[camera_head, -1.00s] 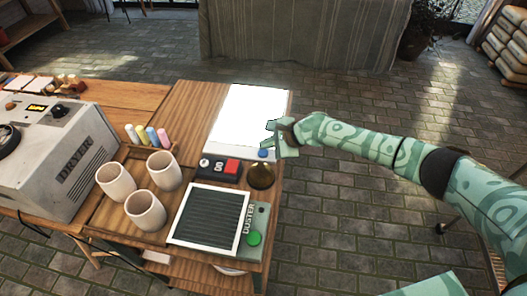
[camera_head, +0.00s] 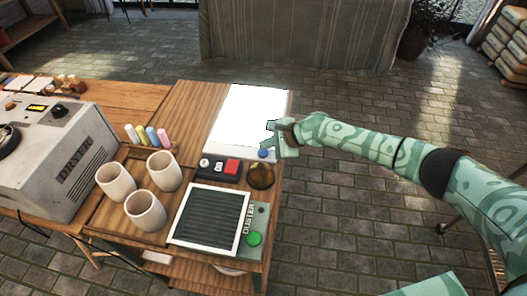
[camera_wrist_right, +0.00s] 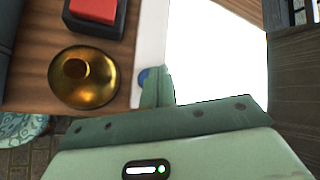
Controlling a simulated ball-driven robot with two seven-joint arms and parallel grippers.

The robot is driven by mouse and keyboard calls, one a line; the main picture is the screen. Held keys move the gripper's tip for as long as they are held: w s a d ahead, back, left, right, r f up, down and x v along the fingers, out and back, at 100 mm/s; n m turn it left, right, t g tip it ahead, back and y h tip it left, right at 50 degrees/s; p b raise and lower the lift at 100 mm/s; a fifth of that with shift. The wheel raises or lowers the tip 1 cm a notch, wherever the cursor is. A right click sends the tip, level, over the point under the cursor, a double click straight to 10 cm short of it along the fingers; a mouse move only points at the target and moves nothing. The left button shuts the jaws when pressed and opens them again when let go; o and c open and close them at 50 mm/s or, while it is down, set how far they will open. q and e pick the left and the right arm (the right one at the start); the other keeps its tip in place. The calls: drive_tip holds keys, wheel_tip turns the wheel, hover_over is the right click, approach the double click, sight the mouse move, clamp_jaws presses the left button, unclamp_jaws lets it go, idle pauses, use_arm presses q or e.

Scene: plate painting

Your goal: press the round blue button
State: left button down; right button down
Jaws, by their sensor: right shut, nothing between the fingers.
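The round blue button (camera_head: 263,154) sits on the front right corner of the white lit panel's frame (camera_head: 225,154). My right gripper (camera_head: 268,140) is shut and empty, just above and beside the button. In the right wrist view the shut fingers (camera_wrist_right: 157,86) cover part of the blue button (camera_wrist_right: 143,77); only its left side shows. I cannot tell whether the fingertips touch it. My left gripper is not in view.
A brass bell-like dome (camera_head: 261,175) stands close in front of the button. A dark box with a red button (camera_head: 231,167) is to its left. A duster with a green button (camera_head: 254,238), several cups (camera_head: 146,210) and a dryer (camera_head: 60,150) fill the table's front and left.

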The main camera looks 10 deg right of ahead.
sight(267, 154)
drive_tip(key=shift+f, duration=0.1)
idle(0.4)
drive_tip(key=shift+f, duration=0.3)
drive_tip(key=shift+f, duration=0.5)
idle(0.5)
drive_tip(key=shift+r, duration=0.1)
drive_tip(key=shift+r+p, duration=0.65)
drive_tip(key=shift+r, duration=0.2)
wheel_tip(267, 154, up, 6)
drive_tip(key=p, duration=0.5)
